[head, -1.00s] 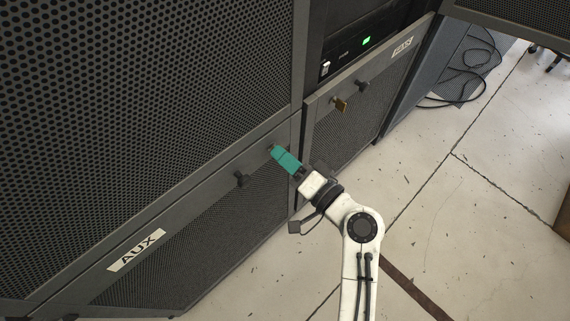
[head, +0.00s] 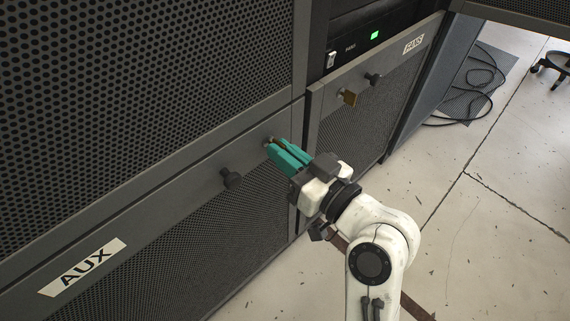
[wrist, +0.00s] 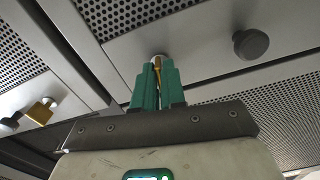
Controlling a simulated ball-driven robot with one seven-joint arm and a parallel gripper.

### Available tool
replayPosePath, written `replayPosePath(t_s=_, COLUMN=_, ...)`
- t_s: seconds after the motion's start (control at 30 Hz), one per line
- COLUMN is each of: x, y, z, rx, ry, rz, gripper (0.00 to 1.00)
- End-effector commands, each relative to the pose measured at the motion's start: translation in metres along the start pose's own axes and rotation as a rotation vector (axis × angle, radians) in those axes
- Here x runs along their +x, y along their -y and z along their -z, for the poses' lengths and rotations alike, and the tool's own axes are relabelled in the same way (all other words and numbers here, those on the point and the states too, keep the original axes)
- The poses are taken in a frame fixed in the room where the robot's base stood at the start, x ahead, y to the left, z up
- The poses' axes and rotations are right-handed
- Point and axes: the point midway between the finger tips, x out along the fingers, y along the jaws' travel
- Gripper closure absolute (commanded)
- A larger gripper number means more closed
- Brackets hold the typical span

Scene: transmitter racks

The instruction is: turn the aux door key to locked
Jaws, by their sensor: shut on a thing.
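The AUX door (head: 160,205) is the dark grey panel at the left, with a white AUX label (head: 82,267). Its key (wrist: 157,70) shows as a thin brass strip between my fingers at a round lock. In the head view only a small brown bit of the key shows at the fingertips. My gripper (head: 272,149) has teal fingers shut on the key, close to the door face. The gripper also shows in the wrist view (wrist: 156,72). The fingers hide most of the key, so its turn angle is hard to read.
A dark knob (head: 231,178) sticks out of the AUX door left of my gripper. The FANS door (head: 352,135) at the right has its own brass key (head: 348,97) and a dark knob (head: 373,79). Black cables (head: 470,95) lie on the floor at the right.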

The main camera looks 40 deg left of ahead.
Motion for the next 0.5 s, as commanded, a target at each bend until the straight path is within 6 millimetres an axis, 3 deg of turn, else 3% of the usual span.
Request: replayPosePath(t_s=0.5, x=0.0005, y=-0.0012, z=-0.0015, rx=-0.189, ry=0.002, rz=-0.002, gripper=1.00)
